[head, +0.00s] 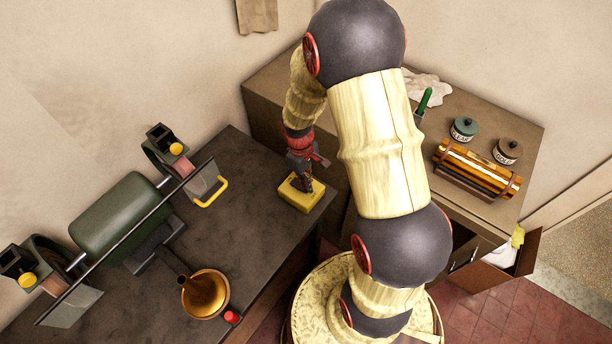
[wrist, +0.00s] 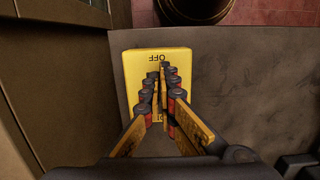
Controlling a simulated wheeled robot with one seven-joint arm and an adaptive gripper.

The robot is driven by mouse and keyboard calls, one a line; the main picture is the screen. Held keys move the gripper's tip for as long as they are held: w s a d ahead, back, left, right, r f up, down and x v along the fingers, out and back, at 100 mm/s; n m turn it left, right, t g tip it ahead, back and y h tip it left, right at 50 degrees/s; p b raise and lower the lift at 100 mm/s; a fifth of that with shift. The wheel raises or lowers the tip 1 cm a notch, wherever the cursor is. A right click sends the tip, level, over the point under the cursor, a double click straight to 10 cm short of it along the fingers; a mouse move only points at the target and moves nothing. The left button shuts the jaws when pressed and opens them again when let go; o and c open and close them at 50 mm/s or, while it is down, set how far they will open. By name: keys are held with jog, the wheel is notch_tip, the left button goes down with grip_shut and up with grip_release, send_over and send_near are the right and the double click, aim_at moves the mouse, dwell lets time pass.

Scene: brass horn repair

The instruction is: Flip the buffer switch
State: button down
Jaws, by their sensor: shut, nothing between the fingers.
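The buffer switch is a yellow box (head: 301,193) on the dark bench top, near the bench's right edge. In the wrist view the yellow box (wrist: 155,68) shows the word OFF, upside down, near its far edge. My gripper (wrist: 162,72) is shut and empty, with its fingertips over the middle of the box's top face. In the head view my gripper (head: 304,182) points down at the box. I cannot tell whether the fingertips touch it. The fingers hide the middle of the box, including any lever, and most of a second marking nearer to me.
A green bench buffer (head: 122,215) stands at the left of the bench. A brass horn bell (head: 205,294) and a small red item (head: 232,317) lie at the front. A cabinet (head: 520,140) at the right holds jars and a brass roll. Bare bench lies around the box.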

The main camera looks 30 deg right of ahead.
jog(key=shift+f, duration=0.35)
jog(key=shift+s+d+f, duration=0.1)
jog(key=shift+s+f, duration=0.15)
jog(key=shift+f, duration=0.25)
jog(key=shift+r, duration=0.2)
jog(key=shift+r+p, duration=0.5)
jog(key=shift+r, duration=0.2)
jog(key=shift+r, duration=0.1)
jog(key=shift+w+r+p, duration=0.1)
jog(key=shift+r+p, duration=0.2)
notch_tip(320, 180, up, 13)
jog(key=s+p, duration=0.2)
jog(key=shift+d, duration=0.35)
